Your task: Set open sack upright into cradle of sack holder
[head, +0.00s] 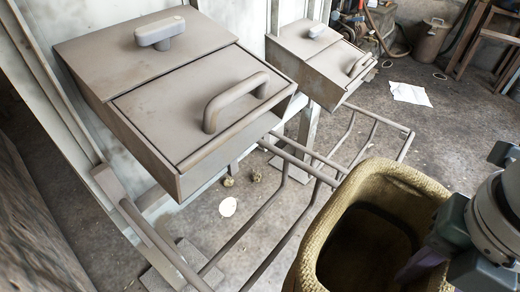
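The open sack (340,208) is a tan woven bag at the lower right, mouth up and roughly upright, with a dark inside. My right gripper (425,262) is at the sack's right rim, with one finger inside the mouth. It appears shut on the rim; the other finger is hidden. The sack holder's cradle (262,212) is a frame of bent grey-brown bars below the near hopper, left of the sack. The sack overlaps the right end of the bars; its bottom is out of frame, so I cannot tell whether it touches them. My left gripper is not in view.
A near metal hopper box (185,110) with a lid handle overhangs the bars. A second hopper (318,62) stands behind, with more bars (375,125) below it. White paper (410,94) and small debris (228,207) lie on the floor. A metal can (431,40) stands at the back.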

